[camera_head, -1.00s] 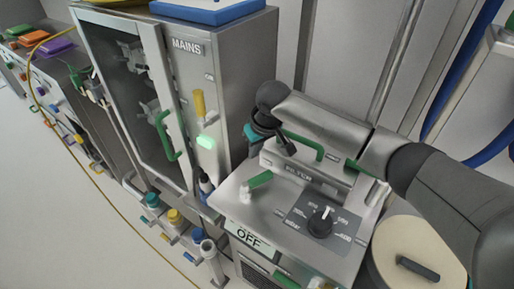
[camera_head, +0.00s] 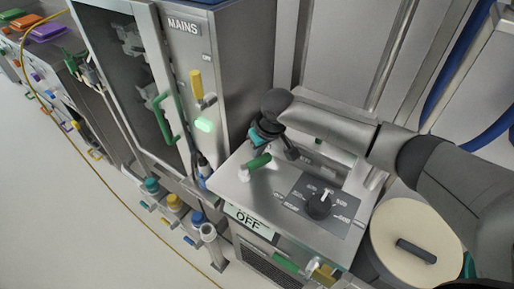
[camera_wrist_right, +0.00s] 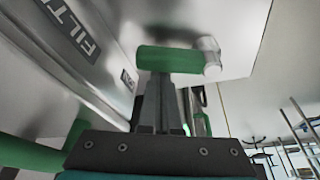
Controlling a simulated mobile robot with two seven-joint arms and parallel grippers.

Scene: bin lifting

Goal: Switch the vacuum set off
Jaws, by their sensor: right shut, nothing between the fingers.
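The vacuum set is a grey metal cabinet (camera_head: 265,192) with a sloping top and a sign reading OFF (camera_head: 247,220) on its front edge. A green lever (camera_head: 258,161) with a white end lies on its top left; it also shows large in the right wrist view (camera_wrist_right: 168,60). A black dial (camera_head: 319,204) sits to the right of it. My right gripper (camera_head: 266,145) is just behind the lever. In the wrist view its shut, empty fingers (camera_wrist_right: 158,88) reach up to the lever; I cannot tell whether they touch. My left gripper is not in view.
A tall MAINS cabinet (camera_head: 236,80) with a yellow lever (camera_head: 196,84) and a lit green lamp (camera_head: 204,124) stands at the left. A round cream lid (camera_head: 415,225) is at the right. A yellow cable crosses the clear floor (camera_head: 70,220).

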